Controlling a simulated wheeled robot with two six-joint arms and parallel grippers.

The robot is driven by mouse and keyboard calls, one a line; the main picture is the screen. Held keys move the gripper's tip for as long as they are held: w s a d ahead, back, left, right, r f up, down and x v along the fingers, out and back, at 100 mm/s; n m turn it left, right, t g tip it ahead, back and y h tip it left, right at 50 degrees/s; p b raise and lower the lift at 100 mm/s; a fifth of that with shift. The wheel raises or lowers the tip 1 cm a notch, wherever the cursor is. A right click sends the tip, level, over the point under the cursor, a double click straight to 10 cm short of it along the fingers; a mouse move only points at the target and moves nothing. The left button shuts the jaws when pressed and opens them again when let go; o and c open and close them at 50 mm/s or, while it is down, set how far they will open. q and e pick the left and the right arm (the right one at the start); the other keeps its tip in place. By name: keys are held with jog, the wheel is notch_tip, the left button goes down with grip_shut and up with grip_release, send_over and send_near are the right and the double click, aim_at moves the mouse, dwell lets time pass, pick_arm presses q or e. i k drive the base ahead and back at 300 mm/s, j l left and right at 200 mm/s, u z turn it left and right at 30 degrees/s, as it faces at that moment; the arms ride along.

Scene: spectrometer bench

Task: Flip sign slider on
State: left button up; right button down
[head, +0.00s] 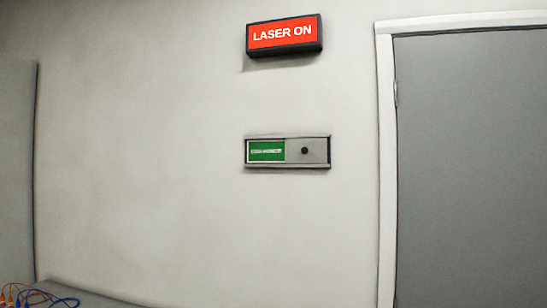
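A sign slider (315,151) is mounted on the wall in the middle of the head view. It is a flat framed panel. Its left part shows a green field (267,158) with small white lettering too blurred to read. Its right part is a grey plate with a round black knob (304,151). Above it, a red box sign (284,35) reads "LASER ON" in white letters. Neither of my grippers shows in the head view.
A grey door (470,160) in a white frame (386,170) stands at the right. A grey panel (17,170) is at the left edge. Orange and blue cables (40,298) lie at the bottom left on a grey surface. The wall around the slider is bare.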

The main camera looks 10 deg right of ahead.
aim_at(299, 150)
jog(key=i+j+u, duration=0.15)
jog(key=i, duration=0.3)
jog(key=i+u, duration=0.15)
jog(key=i, duration=0.3)
